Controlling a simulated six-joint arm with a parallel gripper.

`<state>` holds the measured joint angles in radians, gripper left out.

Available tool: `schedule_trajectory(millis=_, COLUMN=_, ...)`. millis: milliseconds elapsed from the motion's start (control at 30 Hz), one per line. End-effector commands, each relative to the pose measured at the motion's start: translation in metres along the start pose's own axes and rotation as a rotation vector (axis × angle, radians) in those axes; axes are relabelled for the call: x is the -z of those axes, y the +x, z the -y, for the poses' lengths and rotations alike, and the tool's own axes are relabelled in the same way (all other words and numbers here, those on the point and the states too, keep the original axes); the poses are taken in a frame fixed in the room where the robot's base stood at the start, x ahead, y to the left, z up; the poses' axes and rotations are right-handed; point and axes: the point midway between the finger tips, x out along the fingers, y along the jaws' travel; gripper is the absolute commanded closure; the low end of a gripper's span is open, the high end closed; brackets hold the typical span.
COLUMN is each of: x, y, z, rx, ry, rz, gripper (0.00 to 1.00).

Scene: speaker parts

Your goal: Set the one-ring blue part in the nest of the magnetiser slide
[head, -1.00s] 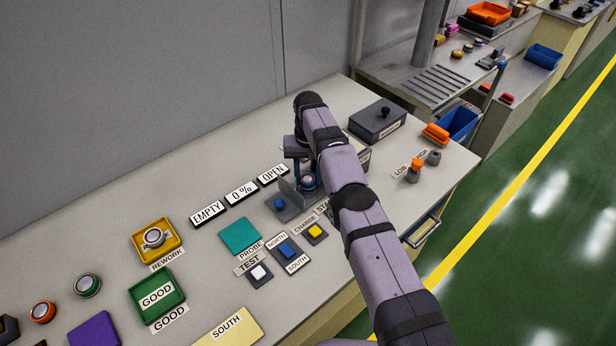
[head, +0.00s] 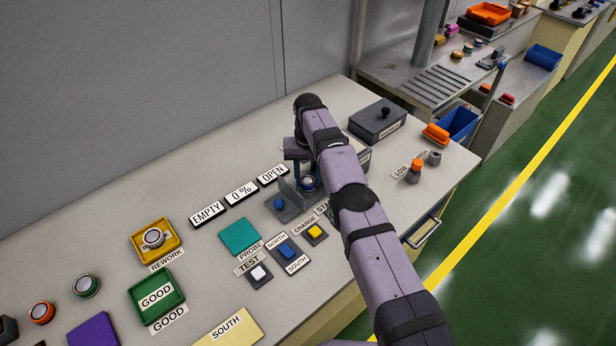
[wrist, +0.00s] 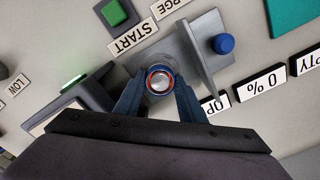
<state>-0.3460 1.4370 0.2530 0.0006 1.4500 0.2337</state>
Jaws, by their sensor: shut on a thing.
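My gripper (wrist: 159,86) points down and is shut on the one-ring blue part (wrist: 160,79), a small round part with a pale centre and a reddish ring in the wrist view. The part also shows in the head view (head: 308,182), below my wrist. The magnetiser slide (wrist: 186,50) is a grey plate with an upright wall and a blue knob (wrist: 223,44); it also shows in the head view (head: 287,213). The part is over the slide's end beside the wall. The nest is hidden under it, and I cannot tell whether the part touches it.
OPEN (head: 272,174), 0 % (head: 241,193) and EMPTY (head: 207,213) displays stand behind the slide. A yellow button (head: 315,231) and a blue switch (head: 287,251) are in front. A yellow rework tray (head: 157,256) and green GOOD tray (head: 174,311) lie left. A dark box (head: 377,122) stands at right.

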Motion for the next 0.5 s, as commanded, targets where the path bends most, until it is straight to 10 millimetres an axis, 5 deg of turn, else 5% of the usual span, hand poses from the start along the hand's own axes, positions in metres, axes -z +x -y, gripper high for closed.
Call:
schedule_trajectory(millis=300, x=0.0004, y=0.0047, z=0.0001, rx=0.000, ry=0.000, rz=-0.002, gripper=0.94)
schedule_trajectory(millis=333, x=0.0004, y=0.0047, z=0.0001, rx=0.000, ry=0.000, rz=-0.002, gripper=0.61)
schedule_trajectory(millis=400, x=0.0003, y=0.0046, z=0.0001, rx=0.000, ry=0.000, rz=-0.002, gripper=0.45)
schedule_trajectory(millis=500, x=0.0002, y=0.0049, z=0.0000, rx=0.000, ry=0.000, rz=-0.001, gripper=0.42)
